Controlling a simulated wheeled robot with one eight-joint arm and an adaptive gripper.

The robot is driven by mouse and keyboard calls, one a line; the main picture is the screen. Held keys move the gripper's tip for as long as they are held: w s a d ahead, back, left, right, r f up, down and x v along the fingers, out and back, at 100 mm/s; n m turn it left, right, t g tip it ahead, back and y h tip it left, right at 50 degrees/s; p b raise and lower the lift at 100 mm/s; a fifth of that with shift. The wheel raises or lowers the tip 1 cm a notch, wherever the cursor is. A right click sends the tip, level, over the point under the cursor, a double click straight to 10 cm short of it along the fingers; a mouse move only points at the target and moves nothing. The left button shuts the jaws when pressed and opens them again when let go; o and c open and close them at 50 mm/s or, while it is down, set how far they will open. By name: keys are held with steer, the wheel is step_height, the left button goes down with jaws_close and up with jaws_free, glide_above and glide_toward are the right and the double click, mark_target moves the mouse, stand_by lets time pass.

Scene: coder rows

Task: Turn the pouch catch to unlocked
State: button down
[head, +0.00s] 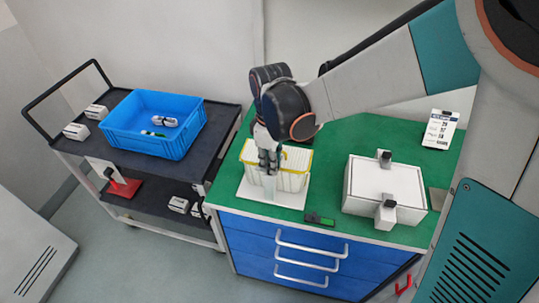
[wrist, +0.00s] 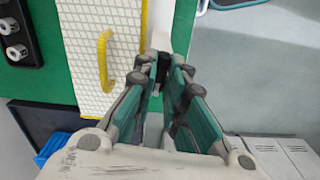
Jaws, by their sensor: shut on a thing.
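The pouch (head: 293,182) is a white ribbed bag with a yellow top edge, upright on a white base plate (head: 287,202) on the green worktop. In the wrist view the gridded pouch (wrist: 117,75) shows at left with a yellow handle (wrist: 104,58). My gripper (head: 268,165) points down at the near side of the pouch. In the wrist view its fingers (wrist: 163,70) are close together on a small dark part beside the pouch, which appears to be the catch. The fingers hide most of it, so I cannot tell its turn position.
A white latched box (head: 375,190) stands right of the pouch. A blue crate (head: 120,138) with small items sits on the cart at left.

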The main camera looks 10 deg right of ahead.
steer(key=shift+n, duration=0.6)
steer(key=c, duration=1.6)
jaws_free()
steer(key=shift+c, duration=0.2)
